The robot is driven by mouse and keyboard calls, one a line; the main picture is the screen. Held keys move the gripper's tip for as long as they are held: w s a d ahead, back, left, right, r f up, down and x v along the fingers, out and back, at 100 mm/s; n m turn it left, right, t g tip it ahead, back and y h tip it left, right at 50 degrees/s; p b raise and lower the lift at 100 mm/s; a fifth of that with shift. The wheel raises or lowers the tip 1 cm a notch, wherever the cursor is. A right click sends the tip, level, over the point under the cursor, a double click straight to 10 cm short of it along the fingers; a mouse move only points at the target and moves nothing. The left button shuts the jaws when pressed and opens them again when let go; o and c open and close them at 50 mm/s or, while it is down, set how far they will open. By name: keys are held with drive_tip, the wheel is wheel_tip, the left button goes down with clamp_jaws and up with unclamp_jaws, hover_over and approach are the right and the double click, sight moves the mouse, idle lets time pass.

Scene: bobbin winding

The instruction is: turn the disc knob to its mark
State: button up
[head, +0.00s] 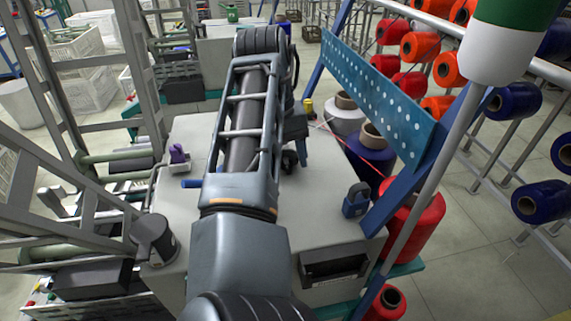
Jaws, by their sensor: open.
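My arm reaches over the pale machine top (325,235) and bends down at its far end. My gripper (296,158) shows small and partly hidden behind my arm, pointing down low over the machine top, right of my arm. It is open. A small dark round part (289,163) is at or just beside its fingers; I cannot tell whether it is the disc knob or whether the fingers touch it. No mark for the knob can be made out. My arm covers the middle of the machine top.
A blue padlock-shaped part (356,201) stands at the right of the top, a purple part (178,154) at the left. A dark cylinder (154,239) is at the near left. A blue perforated rail (378,85) slants above yarn cones (344,117) at the right.

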drive_tip(key=shift+c, duration=0.2)
drive_tip(key=c, duration=1)
drive_tip(key=shift+h+p, duration=0.3)
drive_tip(key=shift+p, duration=0.2)
drive_tip(key=shift+a+f+h, duration=0.1)
drive_tip(key=shift+a+h, duration=0.05)
drive_tip(key=shift+h, duration=0.15)
drive_tip(key=o, duration=1)
drive_tip(key=shift+o, duration=0.2)
drive_tip(key=shift+p, duration=0.3)
